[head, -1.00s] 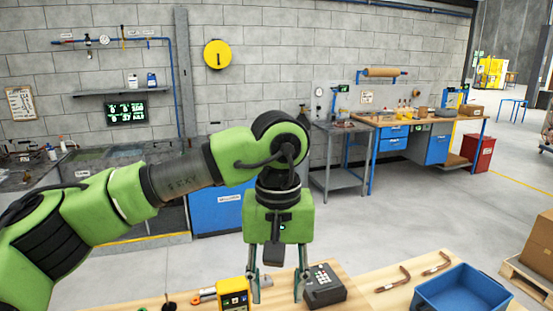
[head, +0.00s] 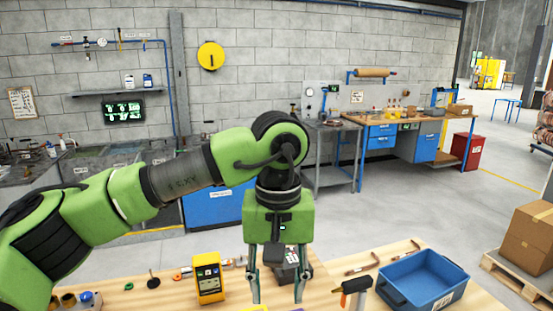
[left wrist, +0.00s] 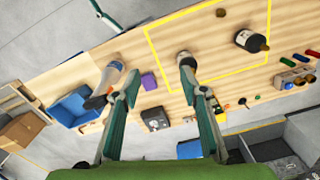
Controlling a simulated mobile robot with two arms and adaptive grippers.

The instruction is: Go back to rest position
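My left gripper (head: 277,298) hangs down over the wooden workbench (head: 130,292) with its two fingers apart and nothing between them. In the left wrist view the open fingers (left wrist: 159,82) also show, with bench items below. Two bent copper tubes (head: 362,269) (head: 398,248) lie on the bench to the right of the gripper, one behind the other. A blue bin (head: 387,294) stands at the right; it also shows in the left wrist view (left wrist: 72,108).
A yellow meter (head: 208,280) stands left of the gripper. A dark box (head: 287,276) lies behind the fingers. Cardboard boxes (head: 530,232) on a pallet are at the far right. Grey floor lies beyond the bench.

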